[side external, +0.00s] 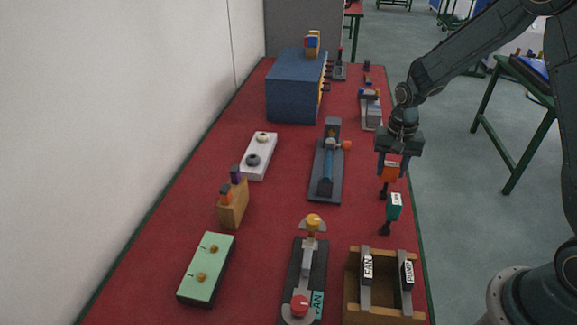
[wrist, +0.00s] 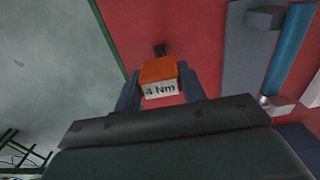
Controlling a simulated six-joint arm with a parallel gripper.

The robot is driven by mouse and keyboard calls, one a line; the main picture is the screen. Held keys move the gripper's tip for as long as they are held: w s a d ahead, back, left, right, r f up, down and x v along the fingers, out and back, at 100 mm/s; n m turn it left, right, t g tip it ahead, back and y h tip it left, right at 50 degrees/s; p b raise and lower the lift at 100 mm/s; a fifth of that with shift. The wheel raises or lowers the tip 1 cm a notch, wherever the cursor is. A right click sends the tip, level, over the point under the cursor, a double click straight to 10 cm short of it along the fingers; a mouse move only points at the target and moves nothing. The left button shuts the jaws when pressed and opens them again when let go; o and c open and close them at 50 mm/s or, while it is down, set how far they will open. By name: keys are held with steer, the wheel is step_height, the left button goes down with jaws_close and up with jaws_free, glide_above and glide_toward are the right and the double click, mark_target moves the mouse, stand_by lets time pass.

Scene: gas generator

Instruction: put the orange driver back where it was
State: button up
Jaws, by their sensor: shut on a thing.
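The orange driver (side external: 390,172) is between the fingers of my gripper (side external: 393,164), near the right edge of the red table. My gripper is shut on it. Its dark shaft points down; I cannot tell whether the tip touches the table. In the wrist view the orange driver (wrist: 160,72) shows a white face reading "4 Nm" between the fingers of my gripper (wrist: 160,90). A teal driver (side external: 394,207) with a white label stands on the table just nearer the camera. Where the orange driver was before is not shown.
A wooden crate (side external: 352,307) with FAN and PUMP pieces stands at the front right. A grey fixture with a blue cylinder (side external: 327,165) lies left of my gripper. A wooden block (side external: 234,210) carries orange and purple pieces. Bare red cloth (side external: 362,215) lies left of the teal driver.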

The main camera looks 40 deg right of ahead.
steer(key=shift+f, duration=0.1)
steer(key=o, duration=1)
steer(key=shift+c, duration=0.2)
step_height(320, 180, up, 12)
stand_by(0.5)
